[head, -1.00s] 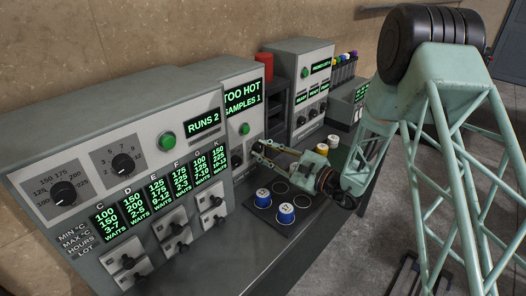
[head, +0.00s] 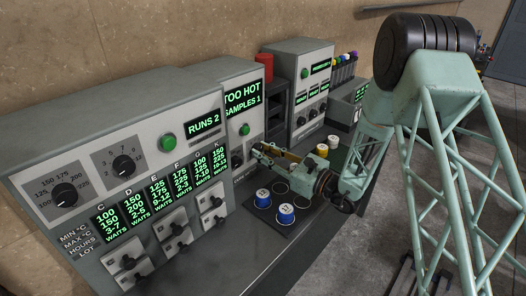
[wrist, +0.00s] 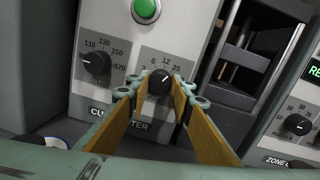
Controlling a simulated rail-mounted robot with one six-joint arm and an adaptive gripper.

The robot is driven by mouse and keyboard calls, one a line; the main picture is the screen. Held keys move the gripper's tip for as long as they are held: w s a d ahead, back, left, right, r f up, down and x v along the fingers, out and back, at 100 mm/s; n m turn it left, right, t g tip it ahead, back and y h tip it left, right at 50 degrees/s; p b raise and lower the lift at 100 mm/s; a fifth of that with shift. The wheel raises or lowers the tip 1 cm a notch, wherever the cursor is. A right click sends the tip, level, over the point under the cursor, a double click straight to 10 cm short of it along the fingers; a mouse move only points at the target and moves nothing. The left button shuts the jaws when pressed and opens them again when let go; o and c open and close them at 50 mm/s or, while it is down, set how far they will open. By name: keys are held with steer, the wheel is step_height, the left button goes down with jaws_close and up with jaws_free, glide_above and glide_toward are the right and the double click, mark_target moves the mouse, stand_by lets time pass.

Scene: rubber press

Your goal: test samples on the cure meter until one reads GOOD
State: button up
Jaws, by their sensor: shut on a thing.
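The cure meter (head: 242,98) is the grey unit in the middle of the head view. Its display (head: 243,97) reads TOO HOT and SAMPLES 1. In the wrist view its lower black knob (wrist: 161,81), with a scale showing 3, 6, 12 and 25, is between my fingertips. My gripper (head: 258,150) is shut on this knob; it also shows in the wrist view (wrist: 160,90). An upper left knob (wrist: 97,64) and a green button (wrist: 146,9) are free. Two blue-bodied samples (head: 286,214) (head: 263,198) stand in the black tray (head: 258,222).
The large press panel (head: 130,150), showing RUNS 2, stands left of the meter. Another control unit (head: 312,85) stands to its right. A yellow pot (head: 322,150) and a white pot (head: 333,141) stand beyond my wrist. A dark open rack (wrist: 236,70) adjoins the meter.

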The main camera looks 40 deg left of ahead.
steer(key=m+p, duration=0.1)
steer(key=m, duration=0.3)
steer(key=m+p, duration=0.1)
steer(key=m, duration=0.3)
steer(key=shift+m+t+p, duration=0.3)
steer(key=shift+p, duration=0.1)
steer(key=o, duration=0.8)
steer(key=shift+o, duration=0.2)
steer(key=shift+d, duration=0.15)
steer(key=d, duration=1.1)
steer(key=shift+s+d+f, duration=0.35)
steer(key=shift+s+f, duration=0.05)
steer(key=shift+s, duration=0.05)
